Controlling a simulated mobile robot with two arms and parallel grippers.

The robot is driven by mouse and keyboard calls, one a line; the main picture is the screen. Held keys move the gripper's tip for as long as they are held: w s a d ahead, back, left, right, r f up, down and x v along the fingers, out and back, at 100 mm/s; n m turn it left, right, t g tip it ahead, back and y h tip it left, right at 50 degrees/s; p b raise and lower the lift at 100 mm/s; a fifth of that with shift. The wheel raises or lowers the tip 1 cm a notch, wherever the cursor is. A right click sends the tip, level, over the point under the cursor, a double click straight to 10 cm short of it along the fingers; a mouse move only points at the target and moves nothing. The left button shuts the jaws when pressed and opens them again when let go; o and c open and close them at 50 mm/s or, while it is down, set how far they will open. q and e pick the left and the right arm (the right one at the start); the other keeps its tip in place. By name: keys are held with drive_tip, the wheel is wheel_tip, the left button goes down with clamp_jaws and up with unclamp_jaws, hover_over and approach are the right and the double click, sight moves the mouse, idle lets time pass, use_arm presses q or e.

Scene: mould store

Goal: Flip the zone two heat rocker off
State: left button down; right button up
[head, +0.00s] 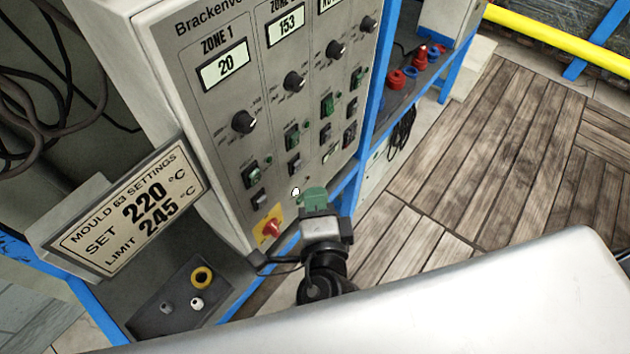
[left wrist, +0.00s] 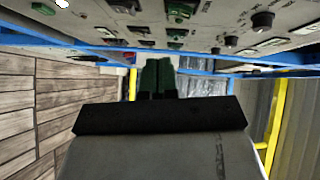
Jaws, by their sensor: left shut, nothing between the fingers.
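The grey control panel (head: 215,130) stands upright in the head view, with a column of controls per zone. The zone two column has a display (head: 285,30) reading 153, a black knob (head: 294,80), a green rocker (head: 291,137) and a small dark switch (head: 294,163). The green rocker is probably the heat rocker; its label and position are too small to read. My left gripper (head: 314,198), with green fingers, is shut and empty, low in front of the panel, below the zone two controls. Its fingers (left wrist: 157,78) also show in the left wrist view. My right gripper is out of view.
Zone one's green rocker (head: 251,175) and zone three's (head: 327,105) flank the zone two column. A red switch on a yellow plate (head: 268,228) sits low on the panel. A settings sign (head: 130,212) stands at left. Blue frame posts (head: 378,75) stand right; wooden floor lies beyond.

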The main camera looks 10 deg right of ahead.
use_arm(q)
drive_tip(key=s, duration=0.4)
drive_tip(key=shift+a+b, duration=0.15)
drive_tip(key=shift+b, duration=0.2)
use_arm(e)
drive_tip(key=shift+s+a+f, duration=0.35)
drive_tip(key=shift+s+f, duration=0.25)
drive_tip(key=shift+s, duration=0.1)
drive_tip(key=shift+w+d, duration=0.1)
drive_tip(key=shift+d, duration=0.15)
